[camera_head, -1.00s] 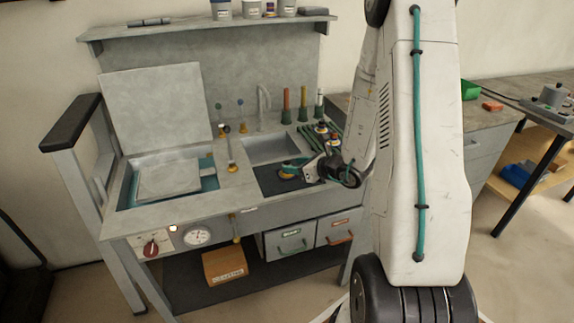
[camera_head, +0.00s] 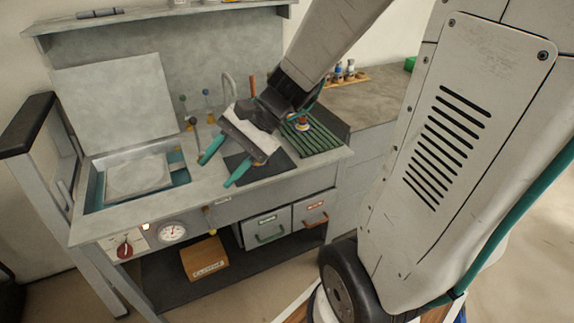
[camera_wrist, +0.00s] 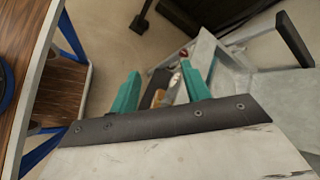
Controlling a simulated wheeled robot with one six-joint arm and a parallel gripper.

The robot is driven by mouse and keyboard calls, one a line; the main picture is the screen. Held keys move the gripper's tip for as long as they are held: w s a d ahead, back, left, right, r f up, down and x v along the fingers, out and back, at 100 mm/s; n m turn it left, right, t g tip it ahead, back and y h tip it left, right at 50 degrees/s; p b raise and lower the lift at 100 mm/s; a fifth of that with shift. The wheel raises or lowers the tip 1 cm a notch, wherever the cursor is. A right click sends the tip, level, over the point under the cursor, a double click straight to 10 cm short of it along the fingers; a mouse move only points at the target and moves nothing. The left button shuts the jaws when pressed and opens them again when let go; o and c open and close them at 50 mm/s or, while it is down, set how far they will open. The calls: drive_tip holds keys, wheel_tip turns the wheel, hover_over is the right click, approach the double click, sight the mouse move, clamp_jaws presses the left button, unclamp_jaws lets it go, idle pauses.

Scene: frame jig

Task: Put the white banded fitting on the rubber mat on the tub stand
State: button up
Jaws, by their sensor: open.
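My gripper (camera_head: 221,170) is open, with two teal fingers pointing down-left over the bench front, left of the dark recess. The wrist view also shows the gripper (camera_wrist: 160,92) open, with nothing held between its fingers. A small light piece with orange and dark bands (camera_head: 302,121) stands on the green-ribbed dark mat (camera_head: 325,146) at the bench's right; it looks like the white banded fitting, but is too small to be sure. The tub (camera_head: 97,193) is at the bench's left. A flat grey platform (camera_head: 138,175), apparently the tub stand, sits inside it and looks bare.
A raised grey panel (camera_head: 112,105) stands behind the tub. Thin knobbed posts and a tap (camera_head: 228,88) rise near the gripper. Several small bottles (camera_head: 345,73) stand in a rack at the back right. Drawers (camera_head: 265,228) and a cardboard box (camera_head: 204,258) are below.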

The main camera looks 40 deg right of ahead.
drive_tip(key=s+d+r+n+h, duration=0.2)
drive_tip(key=s+n+h, duration=0.2)
drive_tip(key=s+n, duration=0.2)
drive_tip(key=s+d+r+n+g+h, duration=0.1)
drive_tip(key=s+d+r+n+h, duration=0.1)
drive_tip(key=s+n+h, duration=0.3)
drive_tip(key=s+r, duration=0.1)
drive_tip(key=s, duration=0.1)
drive_tip(key=shift+s+r+n, duration=0.15)
drive_tip(key=shift+s+n, duration=0.15)
drive_tip(key=shift+n, duration=0.1)
drive_tip(key=shift+d, duration=0.1)
idle(1.2)
